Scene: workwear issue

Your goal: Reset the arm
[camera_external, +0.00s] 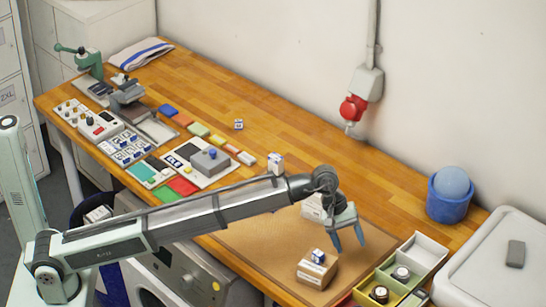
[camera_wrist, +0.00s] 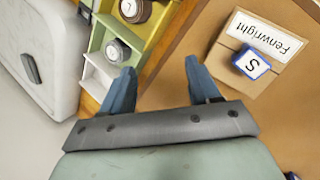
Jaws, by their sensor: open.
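My gripper (camera_external: 349,242) is open and empty above the right part of the brown board (camera_external: 258,233). In the wrist view its two blue fingers stand apart with nothing between them (camera_wrist: 157,85). My arm reaches across the front of the wooden table (camera_external: 285,130). A cardboard box (camera_external: 312,276) with a white label lies on the board just below and left of the gripper. The wrist view shows this box (camera_wrist: 250,75) labelled "Fenwright", with a blue-edged "S" tag (camera_wrist: 251,62) on it. A second white-labelled box (camera_external: 312,206) is partly hidden behind my arm.
A divided tray (camera_external: 425,250) holding round items stands right of the board. Beyond it are a blue tub (camera_external: 449,205) and a pale grey lidded bin (camera_external: 490,270). Devices and coloured pads crowd the table's left.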

